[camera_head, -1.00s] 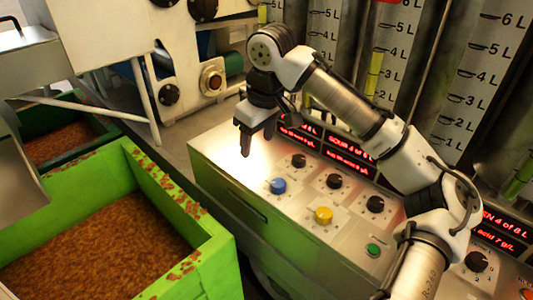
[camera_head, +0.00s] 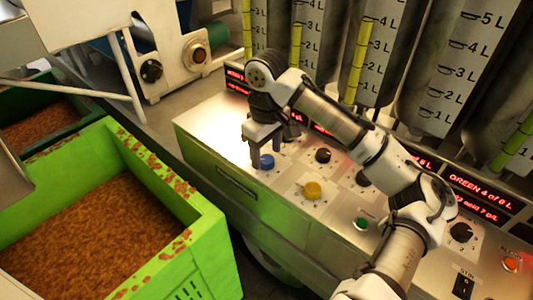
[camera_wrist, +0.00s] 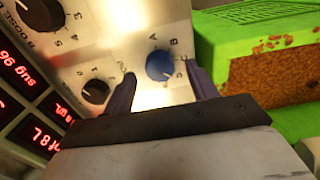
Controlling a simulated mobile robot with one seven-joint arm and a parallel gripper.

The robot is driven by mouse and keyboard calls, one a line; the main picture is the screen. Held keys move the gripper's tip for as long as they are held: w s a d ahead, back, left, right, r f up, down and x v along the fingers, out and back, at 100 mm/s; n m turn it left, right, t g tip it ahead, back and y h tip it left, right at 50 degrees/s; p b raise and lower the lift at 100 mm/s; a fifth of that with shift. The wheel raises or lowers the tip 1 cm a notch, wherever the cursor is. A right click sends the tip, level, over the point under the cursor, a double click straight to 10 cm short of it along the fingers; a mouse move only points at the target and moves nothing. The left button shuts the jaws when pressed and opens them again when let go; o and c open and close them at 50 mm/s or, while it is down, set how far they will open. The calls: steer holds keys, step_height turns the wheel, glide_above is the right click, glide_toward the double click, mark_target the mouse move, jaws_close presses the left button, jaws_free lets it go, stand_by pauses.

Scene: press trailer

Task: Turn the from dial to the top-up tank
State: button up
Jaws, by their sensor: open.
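The blue dial (camera_head: 267,162) is on the sloping metal panel (camera_head: 205,122), toward its far left part. My gripper (camera_head: 265,155) is open and empty, pointing down over the blue dial. In the wrist view the gripper (camera_wrist: 162,84) has one finger on each side of the dial; I cannot tell whether either touches it. No readable label shows which dial is the from dial.
A yellow dial (camera_head: 312,190) and a black dial (camera_head: 323,155) are nearby. Measuring tanks (camera_head: 372,50) and red displays (camera_head: 475,190) stand behind. A green crate (camera_head: 190,215) of brown material is left of the panel.

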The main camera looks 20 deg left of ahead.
steer(key=shift+f, duration=0.8)
steer(key=shift+c, duration=0.5)
steer(key=c, duration=0.9)
